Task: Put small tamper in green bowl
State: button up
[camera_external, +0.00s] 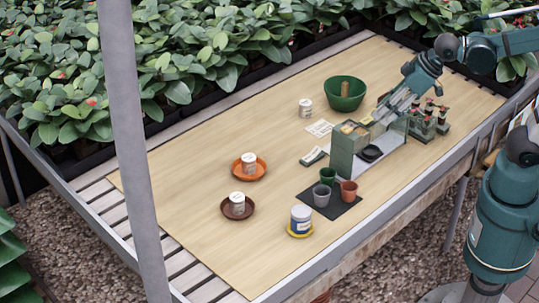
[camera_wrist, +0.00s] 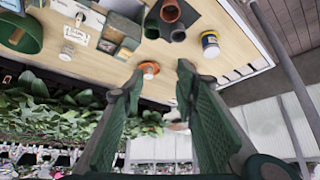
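The green bowl (camera_external: 334,98) stands on the far side of the wooden table. A brown, upright, wood-like piece (camera_external: 345,88) shows inside it; it may be the small tamper, but I cannot tell for sure. In the wrist view, the green bowl (camera_wrist: 24,38) is at the left edge, partly cut off. My gripper (camera_external: 378,117) is to the right of and nearer than the bowl, close to the grey-green caddy. In the wrist view, my gripper (camera_wrist: 161,76) has its fingers wide apart with nothing between them.
The caddy (camera_external: 343,155) holds small items. Small pots (camera_external: 321,195) stand on a dark mat before it. Potted plants (camera_external: 428,125) stand to its right. White cans sit on an orange saucer (camera_external: 262,173) and a brown saucer (camera_external: 227,213). The table's left part is mostly clear.

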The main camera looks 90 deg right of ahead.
jog(key=s+a+f+n+y, duration=0.1)
jog(key=s+a, duration=0.6)
jog(key=a, duration=0.1)
jog(key=shift+f+n, duration=0.3)
jog(key=shift+n, duration=0.1)
dwell(0.9)
